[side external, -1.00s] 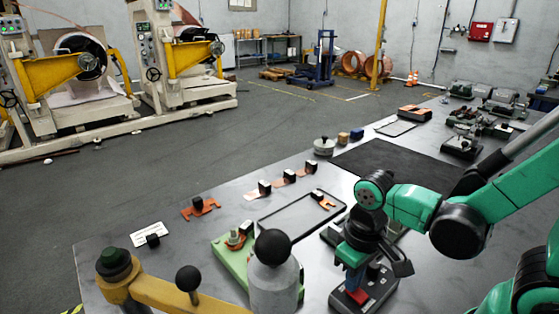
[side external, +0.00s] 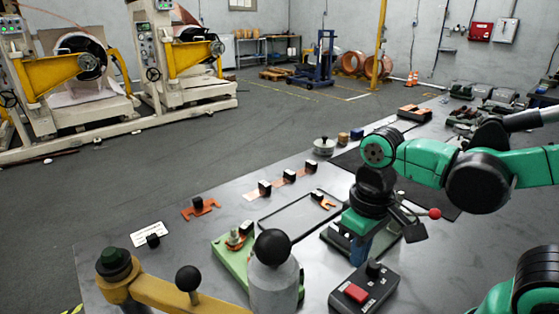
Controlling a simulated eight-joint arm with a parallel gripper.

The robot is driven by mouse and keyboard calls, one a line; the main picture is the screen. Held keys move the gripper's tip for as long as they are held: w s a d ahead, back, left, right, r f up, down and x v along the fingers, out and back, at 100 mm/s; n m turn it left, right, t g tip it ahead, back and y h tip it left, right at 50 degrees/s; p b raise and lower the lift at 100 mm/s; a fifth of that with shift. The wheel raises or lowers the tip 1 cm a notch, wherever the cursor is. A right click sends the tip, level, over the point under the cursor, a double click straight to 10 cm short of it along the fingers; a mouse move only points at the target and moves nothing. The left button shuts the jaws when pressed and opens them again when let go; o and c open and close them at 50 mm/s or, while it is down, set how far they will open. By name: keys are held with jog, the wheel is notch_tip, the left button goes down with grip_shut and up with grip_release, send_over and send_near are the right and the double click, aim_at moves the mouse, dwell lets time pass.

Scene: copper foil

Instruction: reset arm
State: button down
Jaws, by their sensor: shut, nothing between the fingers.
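My gripper (side external: 358,256) hangs below my green and black arm at the right of the side external view. Its blue fingers point down and are shut, with nothing seen between them. They are above and behind a dark control box (side external: 378,293) with a red button (side external: 355,293) and a black knob (side external: 374,268). The fingers look clear of the box, and its button and knob are both visible. My wrist hides part of the bench behind it.
A black-rimmed tray (side external: 283,222) holds an orange piece (side external: 322,200). A green fixture (side external: 232,259) and a grey cylinder with a black ball (side external: 273,280) stand left of the box. A dark mat (side external: 425,195) lies behind.

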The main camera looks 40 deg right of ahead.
jog(key=shift+r, duration=0.5)
jog(key=w+d+r+t, duration=0.2)
jog(key=w+r+t, duration=0.1)
jog(key=w+t, duration=0.2)
jog(key=shift+w+r+t, duration=0.2)
jog(key=shift+w+t, duration=0.2)
jog(key=shift+t, duration=0.7)
